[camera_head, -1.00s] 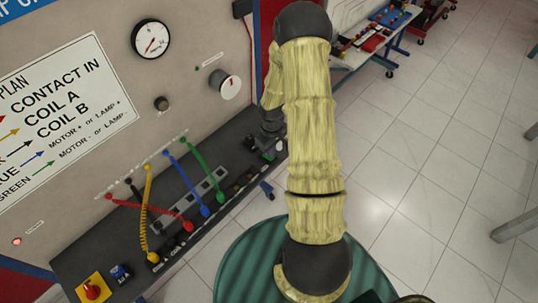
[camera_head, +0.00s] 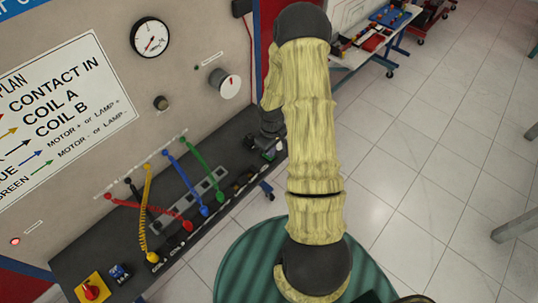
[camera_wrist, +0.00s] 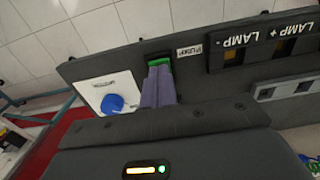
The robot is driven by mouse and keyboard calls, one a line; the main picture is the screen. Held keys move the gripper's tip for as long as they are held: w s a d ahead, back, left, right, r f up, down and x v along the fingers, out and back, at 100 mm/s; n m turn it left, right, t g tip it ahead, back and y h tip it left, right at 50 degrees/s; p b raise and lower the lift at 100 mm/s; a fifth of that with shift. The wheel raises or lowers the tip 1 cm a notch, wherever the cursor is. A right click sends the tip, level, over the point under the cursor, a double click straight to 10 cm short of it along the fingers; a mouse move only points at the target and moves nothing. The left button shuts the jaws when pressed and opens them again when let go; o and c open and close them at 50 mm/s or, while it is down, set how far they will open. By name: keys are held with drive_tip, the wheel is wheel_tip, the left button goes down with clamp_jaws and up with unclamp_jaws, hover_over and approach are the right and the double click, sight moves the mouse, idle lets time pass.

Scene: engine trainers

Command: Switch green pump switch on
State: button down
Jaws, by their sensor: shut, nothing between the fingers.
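The green pump switch (camera_wrist: 160,60) shows at the top centre of the wrist view, set in a dark panel beside a small white label. My gripper (camera_wrist: 160,72) is shut and empty, its purple-grey fingers side by side. The fingertips overlap the near part of the switch and hide some of it; I cannot tell whether they touch it or which way it is tipped. In the head view my gripper (camera_head: 264,150) is at the far right end of the console, largely hidden behind my wrist and arm, and the switch cannot be made out clearly.
A blue knob on a white plate (camera_wrist: 98,92) sits left of the fingers in the wrist view. Sockets labelled LAMP (camera_wrist: 262,45) lie to the right. In the head view, coloured cables (camera_head: 165,195) cross the console (camera_head: 75,238). The tiled floor (camera_head: 430,150) at right is open.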

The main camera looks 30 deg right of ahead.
drive_tip(key=shift+f+b, duration=0.35)
drive_tip(key=shift+f, duration=0.2)
drive_tip(key=shift+r, duration=0.1)
idle(0.3)
drive_tip(key=shift+r+p, duration=2.75)
drive_tip(key=shift+r, duration=0.65)
drive_tip(key=s+a+r+m+t+b, duration=0.1)
drive_tip(key=s+a+r+m+b, duration=0.1)
drive_tip(key=s+a+r, duration=0.4)
drive_tip(key=s+a+r+m+t+b, duration=0.1)
drive_tip(key=s+a+r+m+b, duration=0.1)
drive_tip(key=s+a+r, duration=0.4)
wheel_tip(320, 180, up, 5)
drive_tip(key=shift+s+a+f+t+b, duration=0.2)
drive_tip(key=shift+s+a+t+b, duration=0.1)
drive_tip(key=shift+a+b, duration=0.55)
